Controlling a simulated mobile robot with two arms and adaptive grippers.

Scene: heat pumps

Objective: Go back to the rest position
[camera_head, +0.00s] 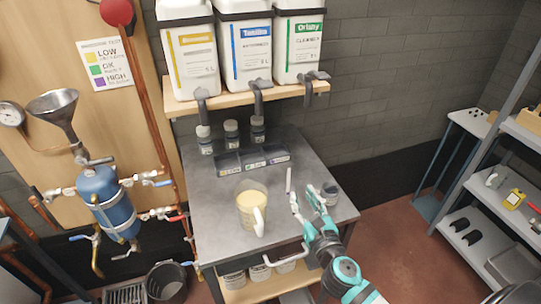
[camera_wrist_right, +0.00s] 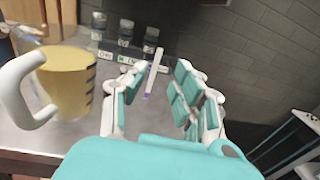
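My right gripper (camera_head: 306,193) is over the right part of the grey metal table (camera_head: 215,225), with its fingers apart. In the right wrist view its teal finger pads (camera_wrist_right: 160,80) are open with a clear gap. A thin white strip with a purple mark (camera_wrist_right: 153,70) shows in that gap, beyond the fingers; I cannot tell whether anything touches it. It also shows in the head view (camera_head: 289,180), left of the gripper. A jug of yellow liquid (camera_head: 250,211) stands left of the gripper. My left gripper is not in view.
A small jar (camera_head: 329,194) is close to the right of the gripper. Several bottles and a dark labelled rack (camera_head: 251,161) are at the table's back. A wooden shelf (camera_head: 240,100) with white canisters hangs above. A metal rack (camera_head: 490,200) stands at right, with open floor between.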

